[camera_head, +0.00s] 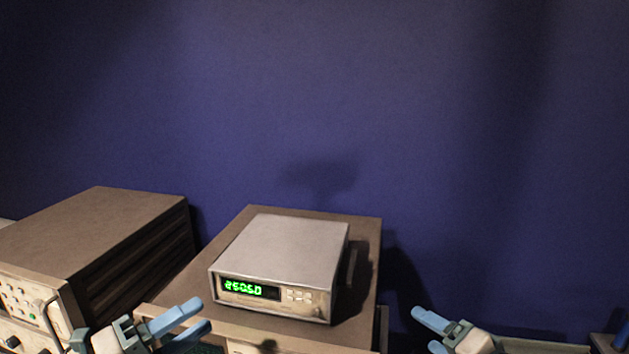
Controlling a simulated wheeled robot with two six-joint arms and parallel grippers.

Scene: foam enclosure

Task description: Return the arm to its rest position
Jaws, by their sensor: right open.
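My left gripper (204,313) shows at the bottom edge, left of centre, with two blue fingers spread apart and nothing between them. It appears in front of the grey bench meter and below its display. My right gripper (423,329) shows at the bottom edge, right of centre. Its blue fingers are apart and empty, and it is to the right of the meter. Most of both arms lies outside the picture.
A grey meter (285,245) with a lit green display sits on a larger brown-topped unit (368,235). A brown instrument (105,235) with knobs and a handle stands at left. A blue object (621,338) shows at the lower right. A dark blue wall (330,90) fills the background.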

